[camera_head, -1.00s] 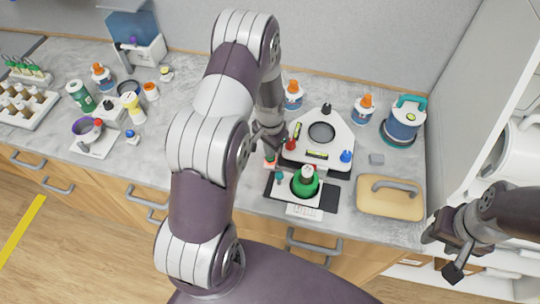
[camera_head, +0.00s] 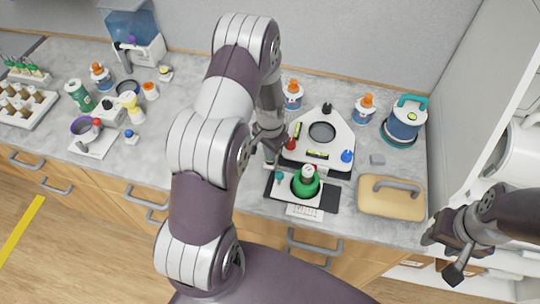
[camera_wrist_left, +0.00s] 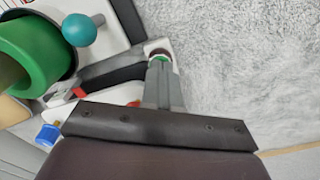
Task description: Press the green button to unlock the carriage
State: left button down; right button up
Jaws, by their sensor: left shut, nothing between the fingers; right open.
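The device's white and black base, the likely carriage (camera_head: 317,202), is on the counter and holds a green round vessel (camera_head: 305,184). The vessel also shows in the left wrist view (camera_wrist_left: 35,50), beside a teal ball knob (camera_wrist_left: 79,30). A small round button (camera_wrist_left: 159,50) with a dark red rim and a bit of green sits under my left fingertips. My left gripper (camera_wrist_left: 160,66) is shut and empty, its tips at the button and covering much of it. Contact looks likely, but how far it is pressed I cannot tell. My right gripper (camera_head: 450,258) is open, right of the counter.
A white plate (camera_head: 318,135) with red and blue knobs stands behind the base. A tan block with a grey handle (camera_head: 391,197) lies to the right. Orange-capped bottles (camera_head: 292,95) and a teal-handled jar (camera_head: 404,122) stand farther back. Counter left of my left arm holds several containers.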

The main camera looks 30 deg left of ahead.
pick_arm(q)
notch_tip(320, 180, up, 7)
jog(key=p, duration=0.5)
jog(key=shift+p, duration=0.3)
